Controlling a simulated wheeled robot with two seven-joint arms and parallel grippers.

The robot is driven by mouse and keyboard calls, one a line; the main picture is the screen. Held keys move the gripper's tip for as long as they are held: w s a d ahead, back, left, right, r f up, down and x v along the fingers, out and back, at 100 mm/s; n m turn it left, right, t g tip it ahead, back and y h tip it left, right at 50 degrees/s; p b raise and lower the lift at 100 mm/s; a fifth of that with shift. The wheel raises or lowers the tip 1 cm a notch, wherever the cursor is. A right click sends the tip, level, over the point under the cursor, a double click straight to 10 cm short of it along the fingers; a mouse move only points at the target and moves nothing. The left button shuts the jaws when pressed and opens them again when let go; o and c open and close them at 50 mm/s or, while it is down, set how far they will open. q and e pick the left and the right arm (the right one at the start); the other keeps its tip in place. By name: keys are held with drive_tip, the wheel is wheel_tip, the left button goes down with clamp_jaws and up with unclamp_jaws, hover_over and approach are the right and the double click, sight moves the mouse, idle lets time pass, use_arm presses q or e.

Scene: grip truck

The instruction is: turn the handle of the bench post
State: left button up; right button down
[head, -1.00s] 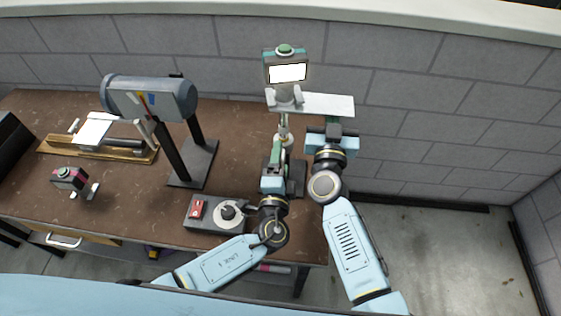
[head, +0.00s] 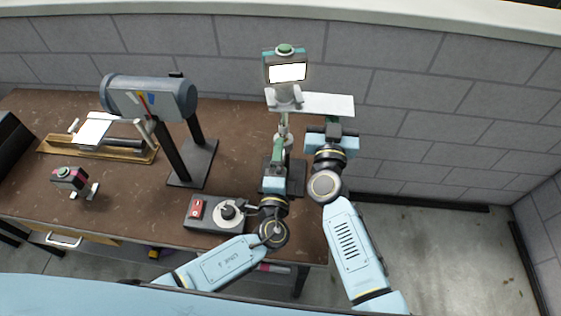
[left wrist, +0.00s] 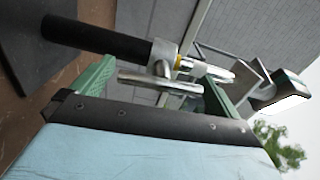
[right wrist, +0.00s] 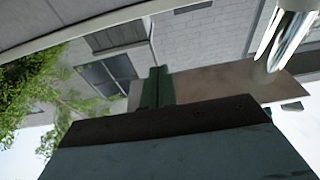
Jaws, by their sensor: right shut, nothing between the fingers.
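The bench post (head: 284,122) stands at the bench's right end, on a dark base (head: 296,178), with a screen unit (head: 287,70) on top. In the left wrist view its dark column (left wrist: 95,38) carries a metal hub with a crossbar handle (left wrist: 150,80). My left gripper (head: 279,150) is at the post. Its green fingers (left wrist: 155,95) are apart, with the handle in the gap between them; contact is not clear. My right gripper (head: 333,124) is shut and empty, right of the post beside a pale plate. It also shows in the right wrist view (right wrist: 154,80).
The pale plate (head: 325,104) sticks out right of the post. A control box (head: 203,226) with a red switch lies near the front edge. A grey cylinder on a stand (head: 150,98) is left of the post. A block wall (head: 420,70) stands behind.

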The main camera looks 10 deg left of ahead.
use_arm(q)
drive_tip(key=shift+s, duration=0.1)
use_arm(e)
drive_tip(key=shift+r, duration=0.15)
use_arm(q)
drive_tip(key=s, duration=1.1)
drive_tip(key=shift+s, duration=0.4)
wheel_tip(320, 180, up, 4)
drive_tip(key=p, duration=0.3)
drive_tip(key=shift+f, duration=0.25)
use_arm(e)
drive_tip(key=s+f, duration=0.4)
drive_tip(key=s, duration=0.9)
drive_tip(key=shift+f, duration=0.15)
